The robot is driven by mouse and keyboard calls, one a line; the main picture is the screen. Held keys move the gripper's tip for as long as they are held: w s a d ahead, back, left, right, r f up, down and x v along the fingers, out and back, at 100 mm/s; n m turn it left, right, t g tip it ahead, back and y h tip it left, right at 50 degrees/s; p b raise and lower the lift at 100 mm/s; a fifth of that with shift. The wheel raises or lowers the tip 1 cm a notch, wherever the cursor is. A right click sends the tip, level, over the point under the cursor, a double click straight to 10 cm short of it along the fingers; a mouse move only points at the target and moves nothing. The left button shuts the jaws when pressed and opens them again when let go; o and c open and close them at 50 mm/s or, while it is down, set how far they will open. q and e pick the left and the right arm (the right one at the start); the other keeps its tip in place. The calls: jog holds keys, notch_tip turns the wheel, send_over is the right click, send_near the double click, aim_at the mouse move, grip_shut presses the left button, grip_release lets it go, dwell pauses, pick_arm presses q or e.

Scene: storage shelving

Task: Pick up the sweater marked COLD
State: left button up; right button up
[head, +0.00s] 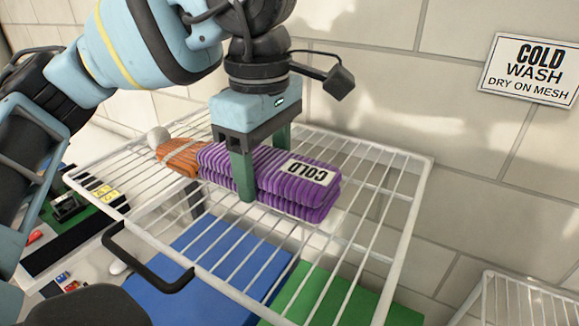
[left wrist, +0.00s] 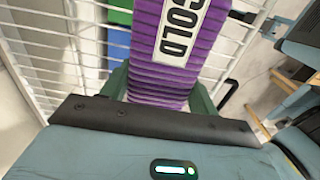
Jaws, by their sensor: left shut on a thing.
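The purple ribbed sweater (head: 278,182) lies folded on the white wire mesh shelf, with a white COLD label (head: 307,172) on its right part. It also shows in the left wrist view (left wrist: 168,72), where it runs up between the fingers with its COLD label (left wrist: 181,30). My left gripper (head: 262,180) points down over the sweater with its green fingers on either side, shut on it. In the head view the sweater looks at mesh level; I cannot tell whether it is lifted. My right gripper does not show.
An orange knitted thing (head: 180,157) with a pale round end lies against the sweater's left end. The wire shelf (head: 425,190) has a black handle (head: 150,265) in front. Blue (head: 215,262) and green (head: 330,298) panels lie below. A COLD WASH sign (head: 531,69) hangs on the wall.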

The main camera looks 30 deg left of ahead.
pick_arm(q)
jog(key=s+a, duration=0.1)
jog(key=s, duration=0.2)
jog(key=s+a, duration=0.2)
jog(key=s, duration=0.1)
jog(key=s+a+r, duration=0.1)
jog(key=s+a, duration=0.1)
jog(key=s, duration=0.1)
jog(key=shift+s+a, duration=0.15)
jog(key=shift+a, duration=0.1)
jog(key=shift+s+a, duration=0.3)
jog(key=shift+s, duration=0.3)
